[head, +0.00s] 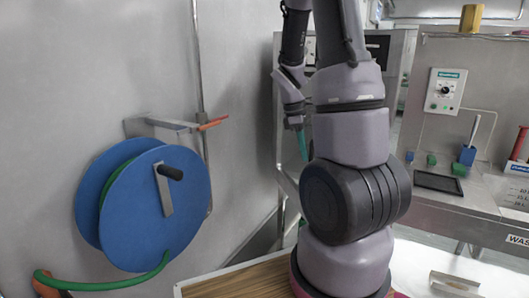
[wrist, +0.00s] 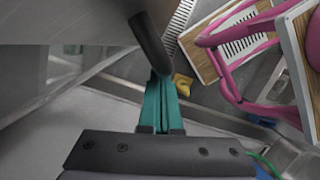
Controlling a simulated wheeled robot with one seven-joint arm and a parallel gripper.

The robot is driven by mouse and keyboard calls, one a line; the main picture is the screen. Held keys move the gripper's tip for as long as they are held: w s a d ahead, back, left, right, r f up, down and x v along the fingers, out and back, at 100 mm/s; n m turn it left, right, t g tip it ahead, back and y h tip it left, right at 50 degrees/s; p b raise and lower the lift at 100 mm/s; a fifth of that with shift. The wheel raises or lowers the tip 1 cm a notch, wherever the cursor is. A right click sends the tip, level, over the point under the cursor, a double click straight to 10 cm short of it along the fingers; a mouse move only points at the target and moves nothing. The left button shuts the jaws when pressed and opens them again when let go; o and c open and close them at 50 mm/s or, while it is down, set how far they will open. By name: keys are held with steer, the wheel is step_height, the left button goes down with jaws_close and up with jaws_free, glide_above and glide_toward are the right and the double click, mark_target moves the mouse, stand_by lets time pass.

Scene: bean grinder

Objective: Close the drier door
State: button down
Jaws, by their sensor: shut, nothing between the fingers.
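A steel cabinet, which looks like the drier (head: 396,75), stands behind my arm in the head view. A grey panel that may be its door (wrist: 60,75) fills the upper left of the wrist view; how far open it stands I cannot tell. A dark rounded bar, perhaps the door handle (wrist: 150,42), comes down to the fingertips in the wrist view. My gripper (wrist: 163,80) has teal fingers pressed together, empty, at the bar's lower end; whether they touch it I cannot tell. In the head view my gripper (head: 302,155) points down beside the cabinet, and my arm hides much of it.
A blue hose reel (head: 135,220) with a green hose is on the wall at left. A steel bench (head: 450,200) with a control box (head: 445,90) stands at right. A yellow object (wrist: 182,84) lies beyond my fingertips in the wrist view.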

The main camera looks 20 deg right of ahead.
steer(key=w+d+n, duration=0.2)
steer(key=d+n, duration=0.1)
steer(key=d, duration=1.4)
steer(key=w+d+n+t, duration=0.1)
steer(key=w+d+n, duration=0.2)
steer(key=d, duration=1.4)
steer(key=shift+d+r+n+t+h, duration=0.15)
steer(key=shift+d+n+t+h, duration=0.15)
steer(key=shift+d+n, duration=0.15)
